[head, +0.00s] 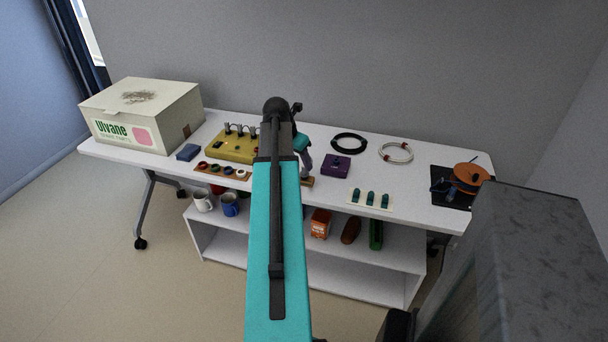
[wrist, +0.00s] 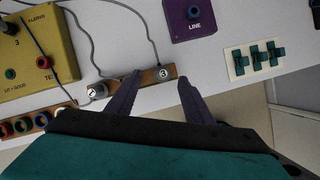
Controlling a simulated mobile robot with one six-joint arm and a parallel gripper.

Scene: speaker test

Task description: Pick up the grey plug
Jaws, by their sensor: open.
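A round grey plug marked 3 (wrist: 163,74) sits on a wooden strip (wrist: 148,77), with a dark cable running up from it. A second pale grey plug (wrist: 97,91) is farther left on the strip, also with a cable. My gripper (wrist: 158,79) is open and empty, its dark fingers either side of the plug marked 3 in the wrist view. I cannot tell its height above the plug. In the head view my gripper (head: 306,164) is over the table's middle, near the strip's end (head: 307,182); my arm hides most of the strip and the plugs.
A yellow box (head: 232,147) with cables and a board of coloured rings (head: 222,171) are left. A purple LINE box (head: 335,165) and a card of teal clips (head: 370,198) are right. Black (head: 349,143) and white (head: 396,153) cable coils lie behind. Clear white table (wrist: 210,65) lies between.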

